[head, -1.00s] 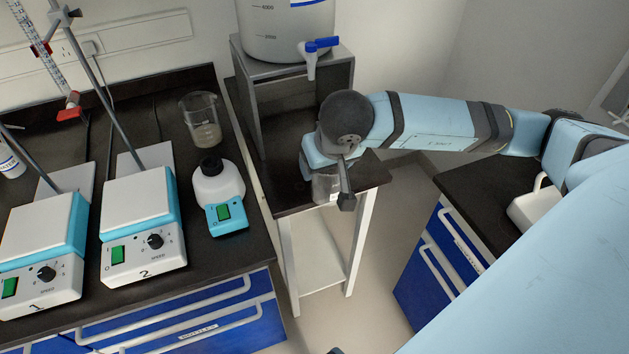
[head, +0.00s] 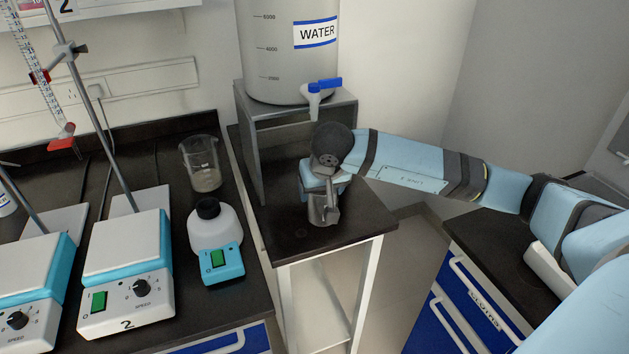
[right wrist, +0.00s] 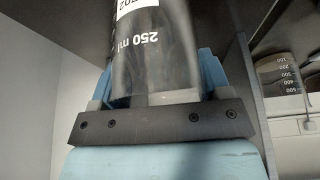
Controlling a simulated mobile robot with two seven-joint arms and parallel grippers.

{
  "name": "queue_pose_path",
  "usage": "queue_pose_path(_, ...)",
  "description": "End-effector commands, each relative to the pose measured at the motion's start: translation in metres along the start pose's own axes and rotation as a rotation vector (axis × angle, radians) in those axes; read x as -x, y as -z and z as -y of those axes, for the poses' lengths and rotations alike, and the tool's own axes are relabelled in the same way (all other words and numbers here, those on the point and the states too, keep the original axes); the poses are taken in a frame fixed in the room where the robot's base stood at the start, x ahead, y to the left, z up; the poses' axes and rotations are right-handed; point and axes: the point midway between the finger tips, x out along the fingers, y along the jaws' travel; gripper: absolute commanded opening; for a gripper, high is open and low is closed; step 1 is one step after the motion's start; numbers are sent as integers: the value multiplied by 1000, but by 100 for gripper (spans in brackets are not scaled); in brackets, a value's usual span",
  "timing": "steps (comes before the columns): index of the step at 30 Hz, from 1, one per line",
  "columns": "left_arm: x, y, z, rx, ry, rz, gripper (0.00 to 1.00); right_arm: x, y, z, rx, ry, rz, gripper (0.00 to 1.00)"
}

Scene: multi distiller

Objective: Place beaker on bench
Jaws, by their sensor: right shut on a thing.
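My right gripper (head: 322,200) is shut on a clear beaker (head: 321,212), over the small side table (head: 305,245). The gripper and wrist hide much of this beaker in the head view; I cannot tell whether its base touches the tabletop. In the right wrist view, the beaker (right wrist: 150,45), marked 250 ml, sits between the fingers (right wrist: 155,88). Another beaker (head: 202,165), with some pale contents, stands on the dark bench (head: 158,150) to the left. My left gripper is out of view.
A water tank (head: 290,55) with a blue-handled tap (head: 318,88) stands on a metal stand (head: 347,103) behind my right gripper. The side table's front is clear.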

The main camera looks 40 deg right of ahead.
Motion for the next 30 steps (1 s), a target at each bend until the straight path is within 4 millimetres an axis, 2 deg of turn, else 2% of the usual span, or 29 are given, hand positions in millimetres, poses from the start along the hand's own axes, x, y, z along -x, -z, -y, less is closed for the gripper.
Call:
queue_pose_path(5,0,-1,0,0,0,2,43,-5,14,1,-1,2,0,46)
queue_pose_path(11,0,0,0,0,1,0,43,-18,45,1,-3,2,0,46)
queue_pose_path(15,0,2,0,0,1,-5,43,-32,38,0,1,2,2,46)
queue_pose_path(26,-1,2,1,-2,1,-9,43,-35,36,0,1,1,-1,46)
queue_pose_path(27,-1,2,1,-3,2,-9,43,-35,36,0,1,1,0,73)
queue_pose_path(30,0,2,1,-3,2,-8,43,-34,36,0,1,1,0,96)
